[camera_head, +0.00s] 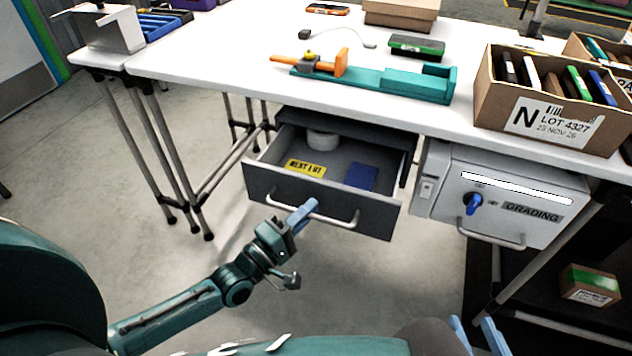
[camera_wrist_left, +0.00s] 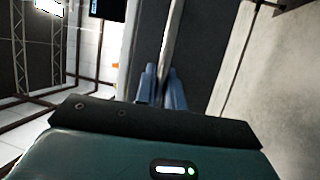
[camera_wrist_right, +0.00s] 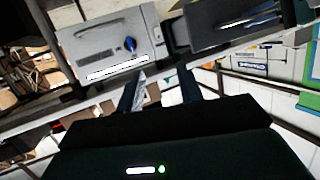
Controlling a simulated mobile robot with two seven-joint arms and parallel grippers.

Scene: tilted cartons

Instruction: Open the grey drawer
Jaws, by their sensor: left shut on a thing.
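The grey drawer (camera_head: 285,190) under the white table is pulled out, and its inside shows in the head view. A white roll (camera_head: 322,139), a yellow label (camera_head: 305,168) and a dark blue flat item (camera_head: 361,177) lie in it. My left gripper (camera_head: 302,216) is shut on the left part of the drawer's bar handle (camera_head: 340,222). In the left wrist view the fingers (camera_wrist_left: 162,88) close around the handle bar. My right gripper (camera_head: 477,337) is at the bottom edge of the head view, away from the drawer. Its fingers (camera_wrist_right: 162,88) are apart and empty.
A grey-white cabinet (camera_head: 515,176) with a blue knob hangs right of the drawer. On the table (camera_head: 215,58) are a teal fixture (camera_head: 420,83), an open carton (camera_head: 490,95) and a green-topped box (camera_head: 416,46). The floor left of the drawer is clear.

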